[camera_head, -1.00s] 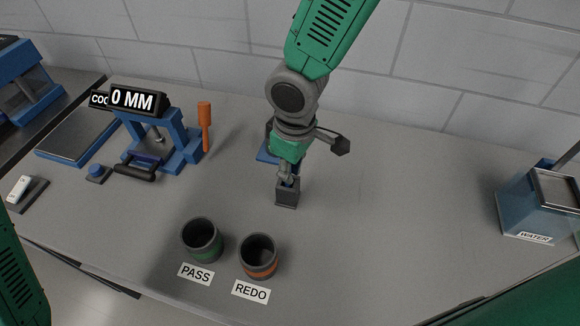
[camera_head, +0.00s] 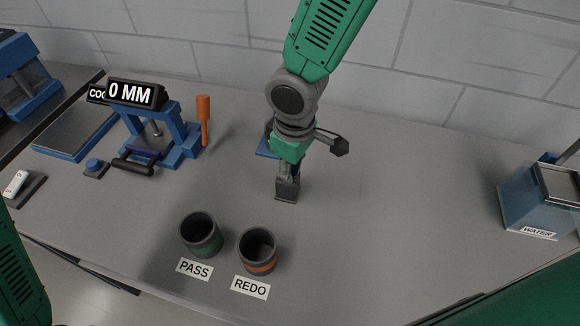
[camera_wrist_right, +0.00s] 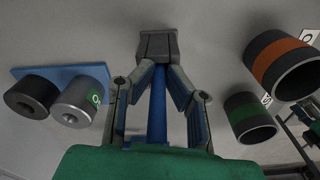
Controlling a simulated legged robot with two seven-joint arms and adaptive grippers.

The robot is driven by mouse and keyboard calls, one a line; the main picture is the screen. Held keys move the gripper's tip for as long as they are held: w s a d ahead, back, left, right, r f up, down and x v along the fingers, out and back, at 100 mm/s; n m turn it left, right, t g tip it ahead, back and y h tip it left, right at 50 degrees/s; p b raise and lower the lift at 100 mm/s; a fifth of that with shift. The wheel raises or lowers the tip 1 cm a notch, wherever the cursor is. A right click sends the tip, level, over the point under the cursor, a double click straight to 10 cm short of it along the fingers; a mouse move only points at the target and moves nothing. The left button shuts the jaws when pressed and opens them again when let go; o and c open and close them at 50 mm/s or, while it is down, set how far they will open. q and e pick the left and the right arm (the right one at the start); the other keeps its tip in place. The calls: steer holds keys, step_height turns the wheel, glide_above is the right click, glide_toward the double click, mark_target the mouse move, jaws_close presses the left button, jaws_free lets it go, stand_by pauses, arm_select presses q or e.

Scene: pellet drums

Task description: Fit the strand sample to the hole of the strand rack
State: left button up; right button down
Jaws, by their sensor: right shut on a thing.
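My right gripper (camera_head: 287,180) is low over the middle of the bench, pointing down. I cannot tell whether this block is the strand rack or part of the fingertips. No hole is visible. My left gripper is out of view.
Two cups, PASS (camera_head: 201,236) and REDO (camera_head: 259,251), stand in front. A blue plate (camera_wrist_right: 22,73) with two cylinders lies beside the gripper. A blue gauge (camera_head: 180,145) with a 0 MM display is left, and a water tank (camera_head: 530,205) right. The bench right of the gripper is clear.

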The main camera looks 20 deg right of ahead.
steer(key=shift+f, duration=0.15)
steer(key=c, duration=1.5)
jaws_free()
steer(key=r, duration=1.2)
steer(key=shift+s+d, duration=0.2)
steer(key=shift+s+f, duration=0.1)
